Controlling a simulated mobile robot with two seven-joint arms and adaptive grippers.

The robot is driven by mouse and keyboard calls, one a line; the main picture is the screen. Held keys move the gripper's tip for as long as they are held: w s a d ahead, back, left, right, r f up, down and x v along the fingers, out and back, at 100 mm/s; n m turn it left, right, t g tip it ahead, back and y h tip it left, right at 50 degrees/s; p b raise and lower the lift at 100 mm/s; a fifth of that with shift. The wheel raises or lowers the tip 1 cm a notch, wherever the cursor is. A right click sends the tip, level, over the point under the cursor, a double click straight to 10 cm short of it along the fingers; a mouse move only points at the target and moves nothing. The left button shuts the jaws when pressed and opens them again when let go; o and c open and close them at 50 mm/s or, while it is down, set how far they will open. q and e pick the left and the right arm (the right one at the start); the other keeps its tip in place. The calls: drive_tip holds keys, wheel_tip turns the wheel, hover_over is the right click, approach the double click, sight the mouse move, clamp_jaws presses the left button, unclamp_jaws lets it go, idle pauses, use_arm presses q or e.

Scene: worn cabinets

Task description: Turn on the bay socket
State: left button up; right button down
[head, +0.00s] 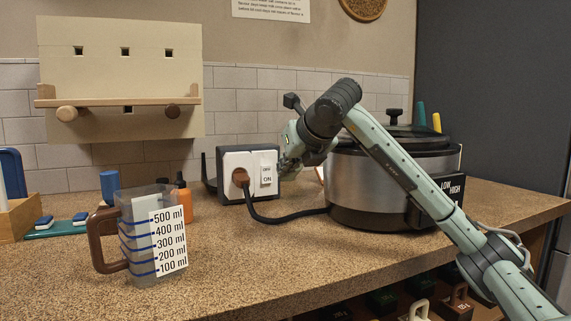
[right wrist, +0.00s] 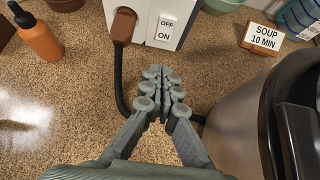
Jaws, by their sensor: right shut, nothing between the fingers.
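The bay socket (head: 237,160) is a white-faced box with dark sides at the back of the counter, against the tiles. A brown plug (head: 241,178) sits in its left half. Its switch (head: 267,168), marked OFF above and ON below, is on the right half; which way it is set I cannot tell. The switch also shows at the top of the right wrist view (right wrist: 165,30). My right gripper (right wrist: 161,78) is shut and empty, pointing toward the socket, a little short of the switch. In the head view the right gripper (head: 287,164) is just right of the socket. My left gripper is out of view.
A steel slow cooker (head: 365,185) stands close to my right arm, with a black cord (head: 290,218) running from the plug. A measuring jug (head: 135,235) and an orange bottle (right wrist: 40,38) are to the left. A SOUP 10 MIN card (right wrist: 263,38) stands right of the socket.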

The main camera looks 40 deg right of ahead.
sight(267, 183)
drive_tip(key=x, duration=0.6)
drive_tip(key=w, duration=0.1)
drive_tip(key=w+p, duration=0.1)
drive_tip(key=w, duration=0.1)
drive_tip(key=shift+w+d+f, duration=0.15)
drive_tip(key=shift+d+f, duration=0.1)
drive_tip(key=shift+d, duration=0.15)
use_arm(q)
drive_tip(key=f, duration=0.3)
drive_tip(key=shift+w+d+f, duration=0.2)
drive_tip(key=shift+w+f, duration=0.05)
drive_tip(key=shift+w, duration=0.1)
use_arm(e)
drive_tip(key=shift+w+d+f, duration=0.1)
drive_tip(key=shift+w, duration=0.3)
drive_tip(key=shift+w+d+f, duration=0.1)
drive_tip(key=shift+w+f, duration=0.15)
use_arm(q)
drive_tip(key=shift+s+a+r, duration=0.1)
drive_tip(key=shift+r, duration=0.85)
use_arm(e)
drive_tip(key=shift+f, duration=0.1)
